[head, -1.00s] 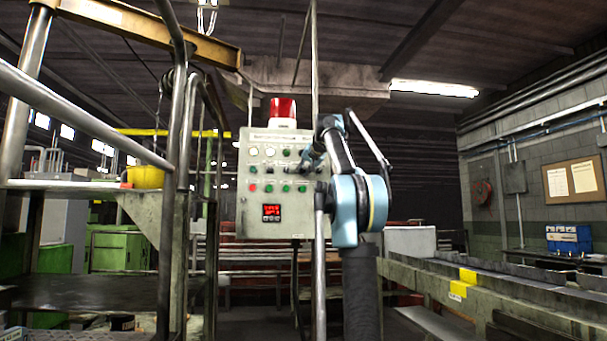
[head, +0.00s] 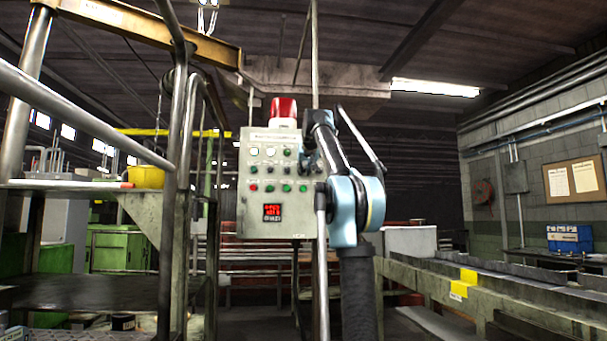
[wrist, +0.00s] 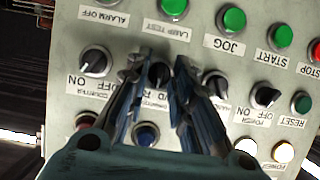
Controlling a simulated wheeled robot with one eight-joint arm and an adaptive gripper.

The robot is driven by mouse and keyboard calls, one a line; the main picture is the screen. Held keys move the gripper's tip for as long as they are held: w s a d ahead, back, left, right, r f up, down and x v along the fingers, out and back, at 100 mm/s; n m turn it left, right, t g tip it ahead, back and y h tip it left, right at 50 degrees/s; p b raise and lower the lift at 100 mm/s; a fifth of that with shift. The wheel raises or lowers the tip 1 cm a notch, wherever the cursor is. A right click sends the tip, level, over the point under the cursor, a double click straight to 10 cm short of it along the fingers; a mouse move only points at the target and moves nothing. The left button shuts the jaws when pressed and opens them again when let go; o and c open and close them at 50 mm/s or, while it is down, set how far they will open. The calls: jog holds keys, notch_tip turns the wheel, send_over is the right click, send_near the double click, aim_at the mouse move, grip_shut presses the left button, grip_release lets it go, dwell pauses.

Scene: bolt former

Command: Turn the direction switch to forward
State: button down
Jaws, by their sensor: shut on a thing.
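The direction switch (wrist: 158,75) is a black rotary knob on the grey control panel, in the wrist view between my two fingers. Its label is partly hidden; only letters like "VD R" show, and I cannot tell which way the knob points. My gripper (wrist: 165,62) is shut on this knob, one finger on each side. In the head view my gripper (head: 307,162) is at the right part of the control panel (head: 252,215), and my arm hides the switch there.
A black counter knob (wrist: 95,62) is left of the fingers and further black knobs (wrist: 264,96) are on the right. Green buttons (wrist: 231,19) lie above. A red beacon (head: 283,108) tops the panel. A metal railing (head: 172,200) stands left, a conveyor (head: 470,285) right.

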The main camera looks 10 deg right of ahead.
jog(key=n+h, duration=0.1)
jog(key=n, duration=0.1)
jog(key=n+h, duration=0.1)
jog(key=n, duration=0.1)
jog(key=shift+a+h, duration=0.2)
jog(key=shift+h, duration=0.1)
dwell(0.5)
jog(key=shift+f, duration=0.1)
jog(key=c, duration=1.7)
grip_release()
jog(key=shift+s, duration=0.1)
jog(key=v, duration=1.1)
jog(key=shift+s+a+f, duration=0.1)
jog(key=shift+s+a, duration=0.1)
jog(key=shift+s, duration=0.15)
